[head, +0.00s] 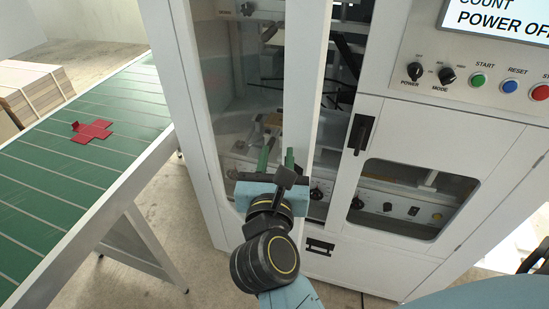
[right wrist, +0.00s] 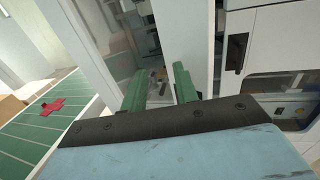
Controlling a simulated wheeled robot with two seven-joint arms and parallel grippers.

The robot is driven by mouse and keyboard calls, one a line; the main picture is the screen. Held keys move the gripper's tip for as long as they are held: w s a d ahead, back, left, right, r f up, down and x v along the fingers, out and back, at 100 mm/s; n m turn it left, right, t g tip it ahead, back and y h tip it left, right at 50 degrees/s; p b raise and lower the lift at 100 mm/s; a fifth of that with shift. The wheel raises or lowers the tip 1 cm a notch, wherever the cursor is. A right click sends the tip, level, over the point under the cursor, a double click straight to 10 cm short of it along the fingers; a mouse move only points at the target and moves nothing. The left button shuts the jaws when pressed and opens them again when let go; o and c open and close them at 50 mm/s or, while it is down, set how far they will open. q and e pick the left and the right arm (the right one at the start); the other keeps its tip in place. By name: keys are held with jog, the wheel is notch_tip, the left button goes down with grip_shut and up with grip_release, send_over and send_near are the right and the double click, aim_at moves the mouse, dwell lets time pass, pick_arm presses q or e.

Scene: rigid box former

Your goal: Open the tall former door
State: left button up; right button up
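The tall former door (head: 305,75) has a white frame with a clear pane, on the left part of the white machine. It stands partly open, with a dark gap between its right edge and the cabinet. The door also shows in the right wrist view (right wrist: 200,45). My right gripper (head: 277,160) is low at the door's free edge, its two green fingers apart. In the right wrist view the fingers (right wrist: 160,85) are spread, with the right one close to the white door edge. I cannot tell whether they touch it. My left gripper is not in view.
A black handle (head: 360,134) is on the cabinet front right of the gap, above a windowed panel (head: 415,198). A green conveyor table (head: 60,180) with a red cross-shaped blank (head: 92,131) stands at the left. Control buttons (head: 510,86) are at upper right. Floor shows between table and machine.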

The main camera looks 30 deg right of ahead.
jog(key=shift+r+p, duration=0.55)
jog(key=shift+r, duration=0.4)
